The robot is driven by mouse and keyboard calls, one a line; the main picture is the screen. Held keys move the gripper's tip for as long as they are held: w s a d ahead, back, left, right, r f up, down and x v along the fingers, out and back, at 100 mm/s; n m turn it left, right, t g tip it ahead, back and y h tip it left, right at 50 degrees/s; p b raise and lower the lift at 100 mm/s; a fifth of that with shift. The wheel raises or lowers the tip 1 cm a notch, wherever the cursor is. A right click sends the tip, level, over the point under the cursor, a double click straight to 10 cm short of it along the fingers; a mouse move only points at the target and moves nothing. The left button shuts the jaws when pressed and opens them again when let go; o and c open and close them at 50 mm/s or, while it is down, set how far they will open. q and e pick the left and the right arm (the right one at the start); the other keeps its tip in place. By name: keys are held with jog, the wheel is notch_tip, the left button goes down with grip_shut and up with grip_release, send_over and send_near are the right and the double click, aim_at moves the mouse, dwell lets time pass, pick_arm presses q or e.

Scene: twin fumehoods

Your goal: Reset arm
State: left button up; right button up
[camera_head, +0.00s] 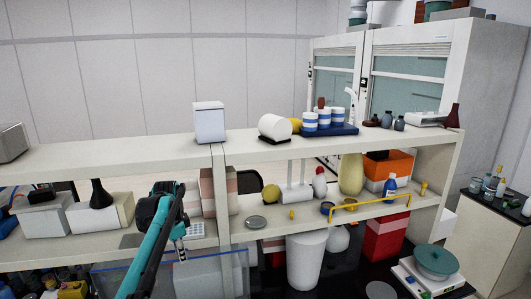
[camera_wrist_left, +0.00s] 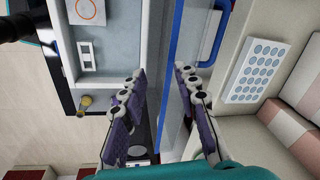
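My left arm, teal and black, comes up from the lower left in the head view. My left gripper (camera_head: 180,249) hangs below its wrist, small and partly hidden, in front of the shelf. In the left wrist view the left gripper (camera_wrist_left: 160,71) has its two purple-padded fingers spread apart, with nothing held between them. A clear panel with a blue edge (camera_wrist_left: 177,40) lies beyond the fingers; I cannot tell how far. My right gripper is not in view.
A blue-edged clear panel (camera_head: 225,252) stands near my left arm. The two-level shelf (camera_head: 120,152) spans the view and carries bottles, boxes and a blue rack with striped jars (camera_head: 337,116). A white cylindrical bin (camera_head: 306,262) stands lower. Fumehoods (camera_head: 395,70) stand at the back right.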

pick_arm(q)
jog(key=s+d+f+n+t+b, duration=0.1)
jog(key=s+d+f+n+b, duration=0.2)
jog(key=s+f+b, duration=0.6)
jog(key=s+d+f+n+t+b, duration=0.2)
jog(key=s+d+f+n+b, duration=0.2)
jog(key=s+f+b, duration=0.4)
jog(key=s+d+f+n+t+b, duration=0.2)
jog(key=s+f+b, duration=0.7)
jog(key=s+f, duration=0.6)
jog(key=s+d+n, duration=0.1)
jog(key=s+n, duration=0.1)
jog(key=s, duration=0.1)
jog(key=shift+d+f+b, duration=0.15)
jog(key=shift+b, duration=0.2)
